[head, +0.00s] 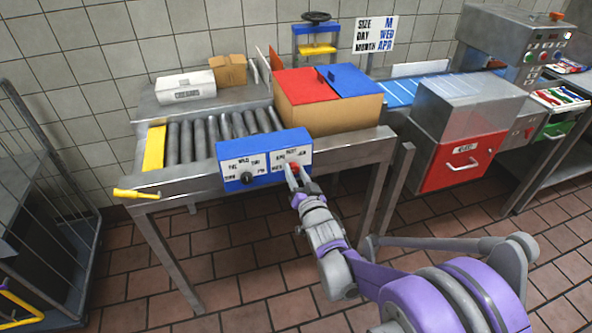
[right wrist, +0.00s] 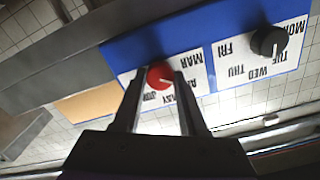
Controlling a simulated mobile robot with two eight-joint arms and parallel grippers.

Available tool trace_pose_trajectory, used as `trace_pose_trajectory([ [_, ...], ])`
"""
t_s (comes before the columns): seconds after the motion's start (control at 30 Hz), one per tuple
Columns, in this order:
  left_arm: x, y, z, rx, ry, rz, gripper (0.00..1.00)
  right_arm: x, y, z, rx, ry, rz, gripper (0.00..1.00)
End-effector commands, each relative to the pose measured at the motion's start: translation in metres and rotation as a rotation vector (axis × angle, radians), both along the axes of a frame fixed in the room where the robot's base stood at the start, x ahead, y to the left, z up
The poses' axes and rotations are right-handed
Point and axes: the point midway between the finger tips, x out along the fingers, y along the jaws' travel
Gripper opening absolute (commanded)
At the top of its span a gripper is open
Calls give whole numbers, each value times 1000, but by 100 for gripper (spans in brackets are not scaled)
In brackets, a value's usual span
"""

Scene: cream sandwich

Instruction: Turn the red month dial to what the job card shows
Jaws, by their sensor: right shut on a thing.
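The red month dial (head: 295,167) sits on the right white label of a blue control box (head: 235,182) on the conveyor's front edge. It also shows in the right wrist view (right wrist: 159,75), where the labels appear upside down. My right gripper (head: 291,176) is shut on the dial, one finger on each side. The dial's white pointer faces down and right in the wrist view; the fingers cover some month names, so I cannot tell the exact month. The job card (head: 375,35) on the wall reads SIZE M, DAY WED, MONTH APR. My left gripper is not in view.
A black day dial (head: 246,178) sits left of the red one on the same box. Behind are conveyor rollers (head: 200,136) and a carton (head: 325,116) with red and blue flaps. A yellow handle (head: 135,194) sticks out at the left front.

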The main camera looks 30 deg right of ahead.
Motion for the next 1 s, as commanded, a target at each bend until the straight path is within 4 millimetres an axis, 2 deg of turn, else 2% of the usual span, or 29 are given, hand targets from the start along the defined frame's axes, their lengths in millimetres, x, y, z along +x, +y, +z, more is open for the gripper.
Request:
trace_pose_trajectory([
  [0.3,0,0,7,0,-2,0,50,0,0,0,126,-29,0,0],
  [0.83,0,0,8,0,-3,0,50,0,0,-1,152,-34,0,0],
  [0.87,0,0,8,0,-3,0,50,0,0,-1,152,-34,0,43],
  [1.0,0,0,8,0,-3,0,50,0,0,-1,152,-36,0,69],
])
